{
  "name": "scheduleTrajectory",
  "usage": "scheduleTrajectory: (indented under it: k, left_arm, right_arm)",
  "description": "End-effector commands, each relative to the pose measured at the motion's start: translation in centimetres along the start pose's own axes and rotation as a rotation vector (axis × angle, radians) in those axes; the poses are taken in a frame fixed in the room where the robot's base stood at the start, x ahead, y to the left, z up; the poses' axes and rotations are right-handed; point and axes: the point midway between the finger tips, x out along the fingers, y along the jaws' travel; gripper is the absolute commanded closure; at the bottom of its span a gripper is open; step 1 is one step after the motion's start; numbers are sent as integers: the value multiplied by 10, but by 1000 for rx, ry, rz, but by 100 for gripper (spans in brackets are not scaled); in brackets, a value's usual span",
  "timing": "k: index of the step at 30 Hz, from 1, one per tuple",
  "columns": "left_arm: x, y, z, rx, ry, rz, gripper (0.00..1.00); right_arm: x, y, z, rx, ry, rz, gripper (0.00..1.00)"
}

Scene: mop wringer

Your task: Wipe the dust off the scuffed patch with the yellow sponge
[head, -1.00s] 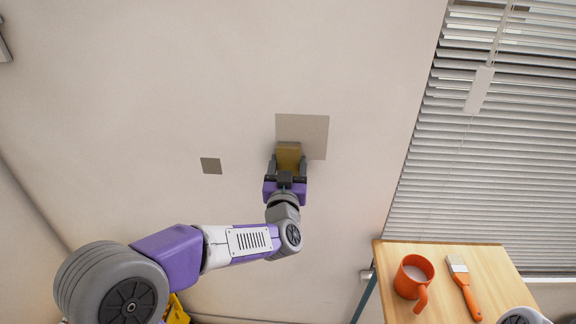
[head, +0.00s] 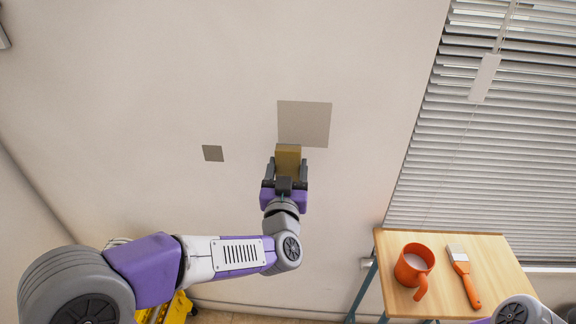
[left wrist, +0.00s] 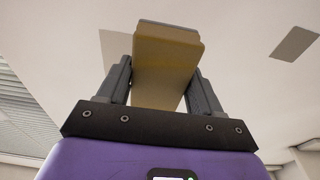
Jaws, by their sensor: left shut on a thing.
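My left gripper (head: 287,170) is shut on the yellow sponge (head: 288,157), which sticks out beyond the fingertips. The sponge also shows between the fingers in the left wrist view (left wrist: 165,65). A larger light grey square patch (head: 304,121) is on the wall; the sponge's top end overlaps its lower edge in the head view. I cannot tell whether the sponge touches the wall. A smaller, darker grey square (head: 213,153) is on the wall to the left. Both squares look plain, and I cannot tell which is scuffed. My right gripper is not in view.
A wooden-topped table (head: 446,290) at the lower right holds an orange mug (head: 413,268) and a brush with an orange handle (head: 465,277). Window blinds (head: 490,140) hang at the right. A yellow object (head: 178,308) is partly hidden below my left arm. The wall around the squares is clear.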

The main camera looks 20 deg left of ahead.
Motion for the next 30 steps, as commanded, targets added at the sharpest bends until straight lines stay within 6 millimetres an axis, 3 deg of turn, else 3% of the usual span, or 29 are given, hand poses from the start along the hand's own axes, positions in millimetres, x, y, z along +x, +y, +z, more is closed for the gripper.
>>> scheduleTrajectory:
  k: [7,17,30]
  left_arm:
    - [-4,0,-1,-1,0,1,69]
    - [-29,0,-4,-1,1,2,69]
    - [-30,0,-4,0,1,1,69]
  right_arm:
    - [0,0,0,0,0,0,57]
    - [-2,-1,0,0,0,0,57]
    - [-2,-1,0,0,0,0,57]
